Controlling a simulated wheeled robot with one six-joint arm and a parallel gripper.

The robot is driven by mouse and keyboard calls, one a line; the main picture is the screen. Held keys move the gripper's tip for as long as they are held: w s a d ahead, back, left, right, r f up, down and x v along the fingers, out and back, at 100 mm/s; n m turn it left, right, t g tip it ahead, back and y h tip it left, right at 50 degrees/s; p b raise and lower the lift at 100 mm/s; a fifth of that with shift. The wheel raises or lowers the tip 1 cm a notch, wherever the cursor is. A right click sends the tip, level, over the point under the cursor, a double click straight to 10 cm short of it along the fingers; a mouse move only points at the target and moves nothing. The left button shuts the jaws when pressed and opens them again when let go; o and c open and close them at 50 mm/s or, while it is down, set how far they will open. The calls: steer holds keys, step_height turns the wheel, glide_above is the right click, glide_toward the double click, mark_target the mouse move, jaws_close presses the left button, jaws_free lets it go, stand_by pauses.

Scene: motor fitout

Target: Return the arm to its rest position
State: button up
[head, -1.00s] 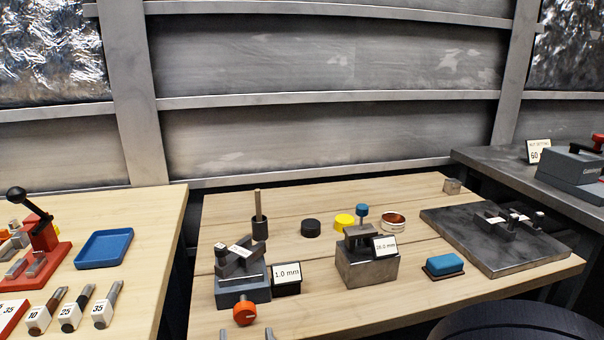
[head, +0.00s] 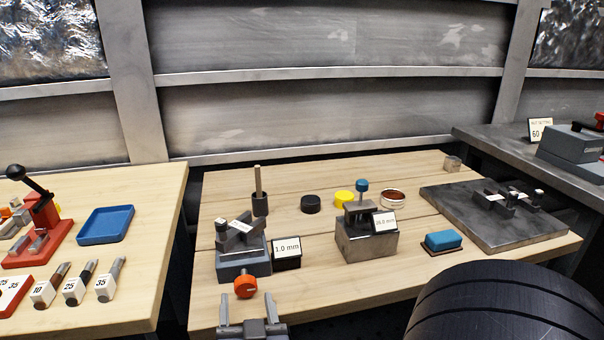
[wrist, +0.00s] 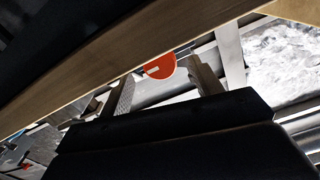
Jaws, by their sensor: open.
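My gripper (head: 247,303) shows at the bottom of the head view, at the front edge of the wooden table. Its two fingers are apart and hold nothing. It is just in front of the orange knob (head: 246,287) of a grey fixture (head: 243,264); I cannot tell the exact gap. In the wrist view, my gripper's fingers (wrist: 163,85) are spread, and the orange knob (wrist: 160,67) shows between and beyond them, partly cut off by the table edge (wrist: 110,75). My dark arm link fills the lower right of the head view.
The wooden table (head: 330,290) carries a second fixture (head: 367,243), a blue block (head: 443,240), several small parts and a dark plate (head: 545,225). Another table at left holds a blue tray (head: 105,225) and a red press (head: 42,235). A grey bench (head: 500,145) stands at right.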

mark_target(246, 289)
steer(key=x, duration=0.4)
steer(key=shift+w+r+p, duration=0.1)
steer(key=shift+r+p, duration=0.05)
steer(key=shift+p, duration=0.15)
steer(key=n+p, duration=0.2)
steer(key=shift+n+p, duration=0.4)
steer(key=s+d+m+b, duration=0.1)
steer(key=s+b, duration=0.3)
steer(key=s, duration=0.7)
steer(key=shift+d+f+m, duration=0.3)
steer(key=shift+d+m, duration=0.1)
steer(key=shift+d, duration=0.35)
steer(key=m+b, duration=0.2)
steer(key=b, duration=0.2)
steer(key=shift+s+d, duration=0.1)
steer(key=shift+s, duration=0.1)
steer(key=shift+s+r+b, duration=0.1)
steer(key=shift+r+b, duration=0.1)
steer(key=shift+b, duration=0.2)
steer(key=shift+d+f, duration=0.1)
